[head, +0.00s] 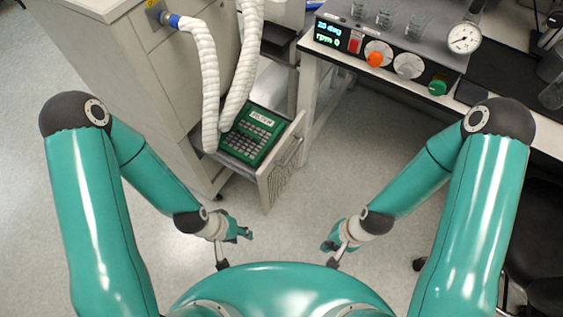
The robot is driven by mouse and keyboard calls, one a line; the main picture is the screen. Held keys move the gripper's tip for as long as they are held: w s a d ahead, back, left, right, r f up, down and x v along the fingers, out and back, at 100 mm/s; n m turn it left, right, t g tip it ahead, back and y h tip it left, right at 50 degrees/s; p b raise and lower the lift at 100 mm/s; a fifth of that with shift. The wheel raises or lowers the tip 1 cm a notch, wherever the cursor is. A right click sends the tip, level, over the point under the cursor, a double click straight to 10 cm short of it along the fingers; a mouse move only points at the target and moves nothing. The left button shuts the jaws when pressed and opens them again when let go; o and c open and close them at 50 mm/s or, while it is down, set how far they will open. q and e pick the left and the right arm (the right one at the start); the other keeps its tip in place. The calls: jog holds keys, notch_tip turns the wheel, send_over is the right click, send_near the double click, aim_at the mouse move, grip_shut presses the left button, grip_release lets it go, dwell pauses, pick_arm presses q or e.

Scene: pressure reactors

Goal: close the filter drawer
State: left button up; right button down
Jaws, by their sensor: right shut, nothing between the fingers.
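The filter drawer (266,187) stands pulled out from the lower part of the beige cabinet, with a handle (290,150) on its front panel. A green filter unit (252,133) with a label and a dark grid lies inside it. My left gripper (235,249) is below and left of the drawer in the picture, apart from it; its finger opening is unclear. My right gripper (330,254) is shut and empty, below and right of the drawer, also apart from it. Neither gripper touches the drawer.
White corrugated hoses (208,80) hang from the cabinet (133,62) down to the drawer. A bench (325,62) with a control panel, glass beakers and a gauge stands at right. A black chair (537,255) is at lower right. The floor before the drawer is clear.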

jog(key=w+a+r+m+t+y+b, duration=0.2)
jog(key=w+m+b, duration=0.5)
jog(key=w+m, duration=0.2)
jog(key=w+a+r+m+t+y+b, duration=0.1)
jog(key=w+r+m+b, duration=0.1)
jog(key=w+m+b, duration=0.65)
jog(key=t+b, duration=0.2)
jog(key=b, duration=0.6)
send_near(273, 161)
notch_tip(273, 161, down, 5)
jog(key=w+a, duration=0.1)
jog(key=a, duration=0.1)
jog(key=shift+w+a+y, duration=0.4)
jog(key=shift+w+a, duration=0.15)
jog(key=shift+a, duration=0.1)
